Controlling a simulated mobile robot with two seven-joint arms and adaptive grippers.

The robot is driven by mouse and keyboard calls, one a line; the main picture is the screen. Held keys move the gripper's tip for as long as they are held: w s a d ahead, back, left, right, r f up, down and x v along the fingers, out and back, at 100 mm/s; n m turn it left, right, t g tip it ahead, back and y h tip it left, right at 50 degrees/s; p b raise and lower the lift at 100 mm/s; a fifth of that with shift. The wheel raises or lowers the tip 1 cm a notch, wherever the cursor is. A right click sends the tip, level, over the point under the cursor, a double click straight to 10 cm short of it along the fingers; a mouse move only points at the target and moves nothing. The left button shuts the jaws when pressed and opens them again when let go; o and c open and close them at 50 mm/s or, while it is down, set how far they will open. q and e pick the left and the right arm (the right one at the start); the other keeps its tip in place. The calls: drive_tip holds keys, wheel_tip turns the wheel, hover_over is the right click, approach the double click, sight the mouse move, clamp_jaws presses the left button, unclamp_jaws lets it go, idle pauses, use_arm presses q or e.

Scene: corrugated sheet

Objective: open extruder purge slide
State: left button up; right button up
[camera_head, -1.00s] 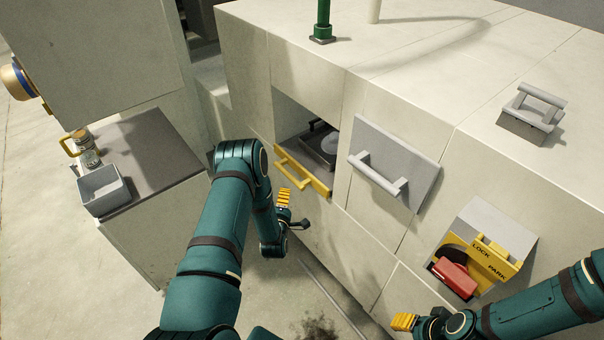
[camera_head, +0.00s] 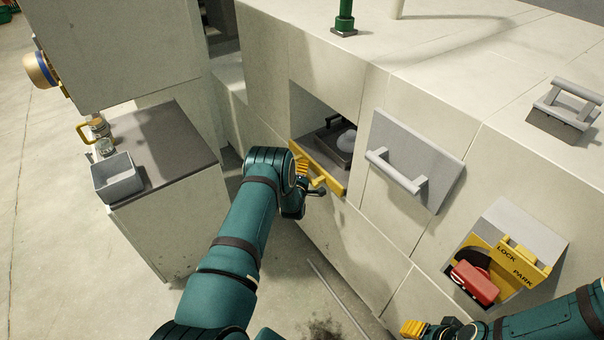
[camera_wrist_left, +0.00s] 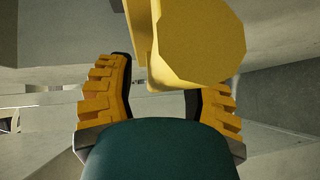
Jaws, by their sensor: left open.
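The purge slide (camera_head: 308,154) is a dark tray with a yellow front in an opening of the pale machine, with a rounded grey lump on it. Its yellow handle (camera_head: 320,181) sticks out from the front. My left gripper (camera_head: 308,180) is at this handle, partly hidden by my own wrist. In the left wrist view a yellow handle part (camera_wrist_left: 198,45) lies ahead, between the lines of the two open fingers (camera_wrist_left: 163,95); contact cannot be told. My right gripper (camera_head: 425,329) is at the bottom edge, only partly in view, away from the slide.
A grey panel with a bar handle (camera_head: 398,172) is right of the slide. Further right is a yellow LOCK/PARK plate (camera_head: 518,262) with a red grip (camera_head: 474,283). A side cabinet (camera_head: 160,140) holding a grey bin (camera_head: 117,179) stands at left.

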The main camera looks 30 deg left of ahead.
use_arm(q)
drive_tip(key=shift+w, duration=0.1)
drive_tip(key=shift+r, duration=0.1)
clamp_jaws()
drive_tip(key=s+a+p, duration=0.1)
drive_tip(key=s+a, duration=0.3)
drive_tip(key=s, duration=0.5)
drive_tip(key=s+a+p, duration=0.1)
drive_tip(key=s+a, duration=0.3)
drive_tip(key=s, duration=0.6)
drive_tip(key=s+a+p, duration=0.1)
drive_tip(key=s+a, duration=0.3)
drive_tip(key=s, duration=0.5)
drive_tip(key=shift+s, duration=0.25)
unclamp_jaws()
